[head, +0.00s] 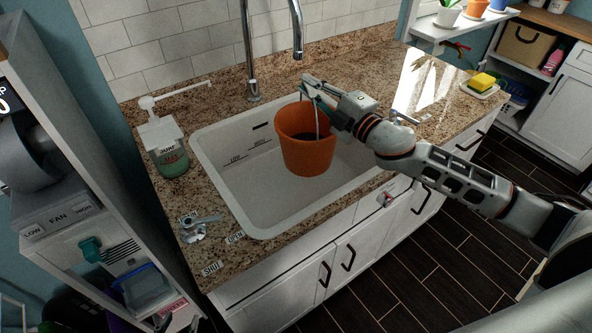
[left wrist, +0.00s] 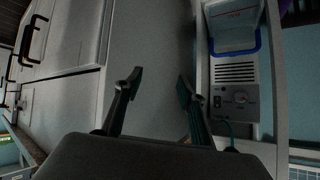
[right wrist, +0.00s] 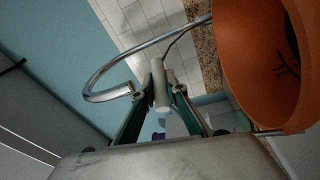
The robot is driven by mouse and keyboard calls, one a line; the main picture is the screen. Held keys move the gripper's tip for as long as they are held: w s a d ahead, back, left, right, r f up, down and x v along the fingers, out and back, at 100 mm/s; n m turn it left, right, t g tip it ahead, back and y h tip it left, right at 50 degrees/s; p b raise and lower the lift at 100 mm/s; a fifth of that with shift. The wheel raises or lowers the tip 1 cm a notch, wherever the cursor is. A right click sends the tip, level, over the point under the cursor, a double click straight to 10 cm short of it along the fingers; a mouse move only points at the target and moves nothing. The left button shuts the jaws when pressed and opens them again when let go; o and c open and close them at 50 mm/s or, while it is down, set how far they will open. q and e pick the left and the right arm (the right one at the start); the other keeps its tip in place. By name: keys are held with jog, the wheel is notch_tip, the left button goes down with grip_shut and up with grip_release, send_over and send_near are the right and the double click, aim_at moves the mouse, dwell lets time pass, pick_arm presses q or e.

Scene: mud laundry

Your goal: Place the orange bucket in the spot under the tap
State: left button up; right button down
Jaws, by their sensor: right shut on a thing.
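The orange bucket (head: 306,157) is upright over the white sink basin (head: 225,160), below and close to the metal tap (head: 297,45). I cannot tell whether its base touches the basin floor. My right gripper (head: 314,88) is at the bucket's top, shut on the pale grip of its wire handle. The right wrist view shows this grip (right wrist: 160,88) between the fingers, with the bucket (right wrist: 262,65) at the right and the curved tap (right wrist: 95,75) at the left. My left gripper (left wrist: 156,88) is open and empty in the left wrist view, near a white cabinet, outside the head view.
A green soap bottle (head: 168,155) stands left of the sink. A lever (head: 200,222) is on the counter at front left, near "SHUT" and "OPEN" labels. A yellow sponge (head: 482,82) lies on a dish at the right. A shelf unit (head: 85,190) stands at the left.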

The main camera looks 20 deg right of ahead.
aim_at(308, 146)
pick_arm(q)
jog(key=d+b, duration=0.1)
jog(key=w+b, duration=0.1)
jog(key=b, duration=0.1)
jog(key=shift+d+f+h, duration=0.25)
jog(key=shift+d+h, duration=0.05)
jog(key=shift+d, duration=0.05)
pick_arm(e)
notch_tip(308, 146, down, 10)
jog(key=a, duration=0.1)
jog(key=shift+f, duration=0.2)
jog(key=shift+s, duration=0.1)
jog(key=shift+f, duration=0.1)
pick_arm(q)
jog(key=shift+f+b, duration=0.3)
jog(key=shift+b, duration=0.25)
pick_arm(e)
jog(key=shift+f, duration=0.35)
pick_arm(q)
jog(key=shift+f, duration=0.15)
pick_arm(e)
jog(key=shift+f, duration=0.2)
jog(key=c, duration=2)
grip_release()
pick_arm(q)
jog(key=shift+f, duration=0.1)
